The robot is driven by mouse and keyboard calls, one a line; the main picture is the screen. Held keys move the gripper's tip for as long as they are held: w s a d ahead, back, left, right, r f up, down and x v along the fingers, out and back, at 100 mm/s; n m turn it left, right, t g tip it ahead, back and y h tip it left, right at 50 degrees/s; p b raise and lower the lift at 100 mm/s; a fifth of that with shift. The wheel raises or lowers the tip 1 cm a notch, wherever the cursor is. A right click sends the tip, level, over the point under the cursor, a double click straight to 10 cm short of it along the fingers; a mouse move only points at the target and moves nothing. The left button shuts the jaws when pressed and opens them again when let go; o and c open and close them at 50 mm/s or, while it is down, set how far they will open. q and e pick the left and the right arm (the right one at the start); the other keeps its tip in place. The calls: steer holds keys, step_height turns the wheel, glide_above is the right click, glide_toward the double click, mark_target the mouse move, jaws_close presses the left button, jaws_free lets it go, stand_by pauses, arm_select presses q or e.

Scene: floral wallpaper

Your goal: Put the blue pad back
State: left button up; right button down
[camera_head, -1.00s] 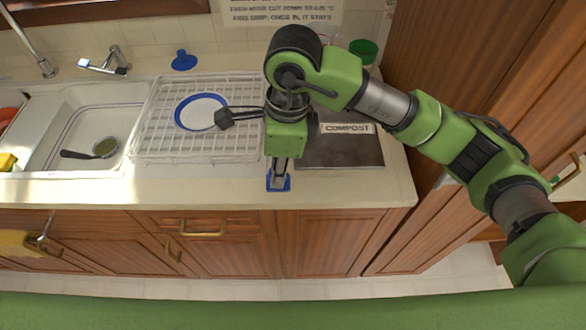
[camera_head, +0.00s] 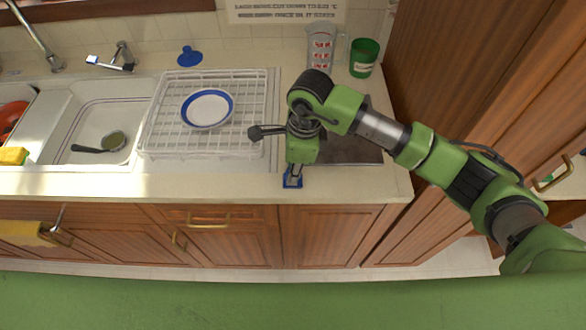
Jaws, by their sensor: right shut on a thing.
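The blue pad (camera_head: 292,183) is at the front edge of the counter, between the fingertips of my right gripper (camera_head: 293,175). My right gripper points down and is shut on the pad, and its fingers hide part of it. I cannot tell whether the pad touches the counter. My left gripper is not in view.
A white dish rack (camera_head: 158,140) with a blue-rimmed plate (camera_head: 207,108) stands left of my right arm. A dark board (camera_head: 350,150) lies behind the gripper, partly covered by my arm. A measuring jug (camera_head: 320,48) and green cup (camera_head: 363,58) stand at the back. The sink (camera_head: 100,125) is left.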

steer(key=shift+f+b, duration=0.2)
steer(key=shift+b, duration=0.1)
steer(key=c, duration=2)
jaws_free()
steer(key=shift+r, duration=0.1)
steer(key=shift+o, duration=0.2)
steer(key=shift+r+p, duration=0.25)
steer(key=shift+p, duration=0.15)
steer(key=shift+w+r+b, duration=0.1)
steer(key=shift+r+b, duration=0.25)
step_height(320, 180, up, 11)
steer(key=d+b, duration=0.1)
steer(key=b, duration=0.1)
steer(key=shift+d+b, duration=0.2)
steer(key=shift+b, duration=0.2)
